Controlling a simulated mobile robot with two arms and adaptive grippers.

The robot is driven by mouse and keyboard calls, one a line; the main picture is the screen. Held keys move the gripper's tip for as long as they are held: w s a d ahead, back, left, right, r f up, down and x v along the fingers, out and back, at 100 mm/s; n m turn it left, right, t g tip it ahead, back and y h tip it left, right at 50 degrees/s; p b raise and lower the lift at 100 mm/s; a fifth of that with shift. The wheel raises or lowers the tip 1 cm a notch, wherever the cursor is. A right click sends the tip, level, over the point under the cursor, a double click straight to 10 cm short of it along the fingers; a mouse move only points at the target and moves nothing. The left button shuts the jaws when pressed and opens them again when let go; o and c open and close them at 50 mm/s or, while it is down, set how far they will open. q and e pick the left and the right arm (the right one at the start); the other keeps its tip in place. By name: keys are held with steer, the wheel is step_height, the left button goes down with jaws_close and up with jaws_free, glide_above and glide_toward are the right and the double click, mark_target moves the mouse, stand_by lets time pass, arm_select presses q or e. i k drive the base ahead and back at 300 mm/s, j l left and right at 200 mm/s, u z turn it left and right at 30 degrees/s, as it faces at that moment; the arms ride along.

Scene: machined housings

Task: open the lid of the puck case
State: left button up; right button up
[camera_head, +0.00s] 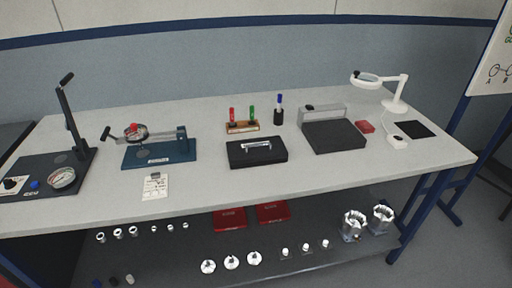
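The puck case is most likely the flat black case (257,155) with a silver bar handle (258,144) on its top. It lies on the grey workbench (205,187), near the middle of its front half, in the head view. Its lid looks shut. Whether the handle sits on the lid or the front cannot be told for sure. Neither of my grippers shows in this view.
A blue fixture (160,150) stands left of the case, and a dark block (333,137) stands to its right. A marker rack (242,127) is behind it. A white magnifier lamp (398,92) stands far right. The bench front before the case is clear.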

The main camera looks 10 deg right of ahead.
mark_target(267, 148)
steer(key=i+j+z, duration=0.15)
steer(key=j+z, duration=0.25)
steer(key=i+j+z, duration=0.1)
steer(key=j+z, duration=0.5)
steer(key=z, duration=0.15)
